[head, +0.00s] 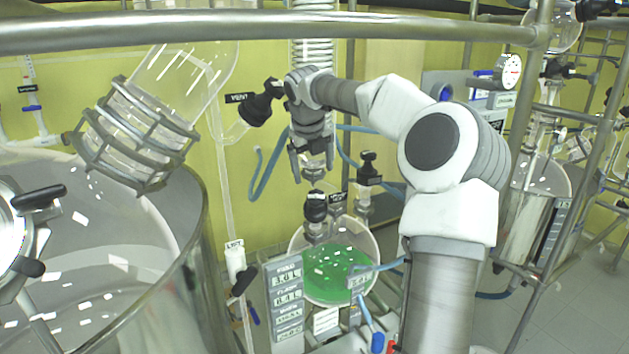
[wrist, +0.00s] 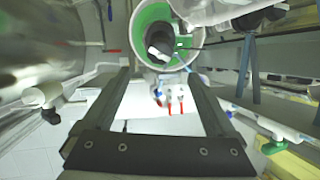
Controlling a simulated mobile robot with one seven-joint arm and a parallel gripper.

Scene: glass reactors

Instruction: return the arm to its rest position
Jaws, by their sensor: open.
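My arm reaches up and over to the left in the head view, with its forearm bent at a white elbow. My gripper (head: 312,172) hangs from its end, pointing down, with its fingers apart. It is above the glass vessel of green liquid (head: 338,272) and its black-capped fittings (head: 316,206). In the wrist view the two dark fingers of my gripper (wrist: 157,76) are spread with nothing held between them. The green vessel (wrist: 152,22) shows beyond the fingertips. Whether the gripper touches any fitting is hard to tell.
A large glass reactor (head: 190,240) fills the left, with a caged glass vessel (head: 135,135) above it. A metal rail (head: 240,30) crosses the top. A black valve marked VENT (head: 256,108) is close left of my gripper. Metal frame posts (head: 525,130) stand at right.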

